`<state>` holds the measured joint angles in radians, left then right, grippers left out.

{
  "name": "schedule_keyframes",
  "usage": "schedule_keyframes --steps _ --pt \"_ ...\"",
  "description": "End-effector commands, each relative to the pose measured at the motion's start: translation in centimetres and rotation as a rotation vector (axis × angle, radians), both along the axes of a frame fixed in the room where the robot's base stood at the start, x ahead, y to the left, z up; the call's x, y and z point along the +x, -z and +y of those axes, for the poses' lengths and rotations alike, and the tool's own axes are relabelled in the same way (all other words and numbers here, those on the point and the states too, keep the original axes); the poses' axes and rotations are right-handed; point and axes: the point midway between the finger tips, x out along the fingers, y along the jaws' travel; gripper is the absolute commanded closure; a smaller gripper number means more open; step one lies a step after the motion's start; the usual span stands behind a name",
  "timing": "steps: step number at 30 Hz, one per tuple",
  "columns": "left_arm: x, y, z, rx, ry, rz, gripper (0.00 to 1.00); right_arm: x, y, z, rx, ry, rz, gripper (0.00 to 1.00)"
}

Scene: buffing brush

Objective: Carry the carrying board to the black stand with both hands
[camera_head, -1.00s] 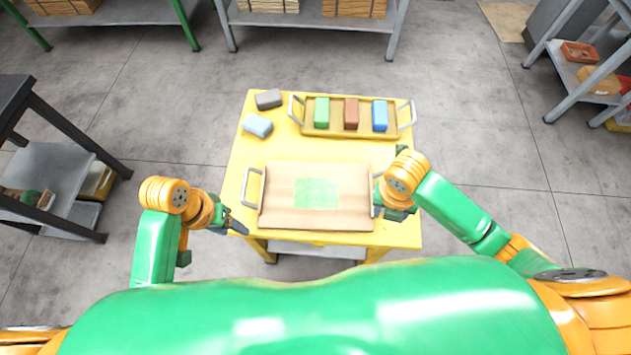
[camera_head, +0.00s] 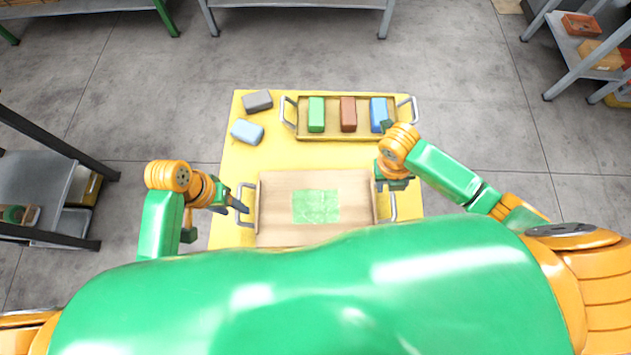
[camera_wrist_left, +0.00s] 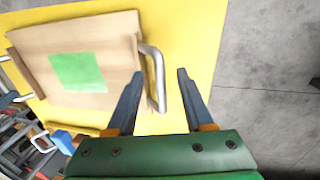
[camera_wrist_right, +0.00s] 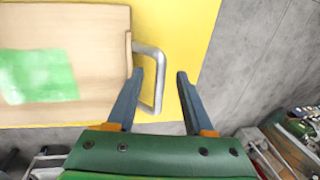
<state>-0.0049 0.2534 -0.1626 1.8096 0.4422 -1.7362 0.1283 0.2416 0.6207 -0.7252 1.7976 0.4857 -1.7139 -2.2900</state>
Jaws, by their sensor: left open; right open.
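The carrying board (camera_head: 275,210) is a light wooden tray with a green square and a metal handle at each end. It lies on the yellow table (camera_head: 232,165). My left gripper (camera_head: 243,206) is open at the left handle (camera_head: 239,192). In the left wrist view the handle (camera_wrist_left: 158,75) appears between the fingers (camera_wrist_left: 160,74). My right gripper (camera_head: 394,183) is open by the right handle (camera_head: 393,207). In the right wrist view that handle (camera_wrist_right: 158,80) appears between the fingers (camera_wrist_right: 160,73). Depth is unclear. The black stand (camera_head: 58,142) shows partly at the far left.
A second tray (camera_head: 332,101) with green, brown and blue blocks sits behind the board. A grey block (camera_head: 257,100) and a light blue block (camera_head: 247,132) lie at its left. Shelves stand at the back and right. Floor is clear between table and black stand.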

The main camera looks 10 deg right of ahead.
Motion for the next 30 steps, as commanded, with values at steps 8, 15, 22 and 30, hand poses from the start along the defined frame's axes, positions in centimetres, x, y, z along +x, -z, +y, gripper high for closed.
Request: schedule_keyframes --steps 8,15,22,30 --pt "-0.2 3.1 -0.6 0.000 0.001 0.002 0.48 -0.1 3.0 -0.6 0.000 -0.001 0.001 0.48" --pt "-0.1 3.3 -0.6 0.000 0.002 -0.001 0.48 -0.1 3.3 -0.7 0.000 -0.001 -0.001 0.48" --pt "-0.1 3.3 -0.6 0.000 0.002 0.000 0.91 -0.1 3.3 -0.7 0.000 -0.001 -0.001 0.91" --pt "-0.1 3.3 -0.6 0.000 0.002 0.000 1.00 -0.1 3.2 -0.7 0.000 -0.001 -0.001 1.00"
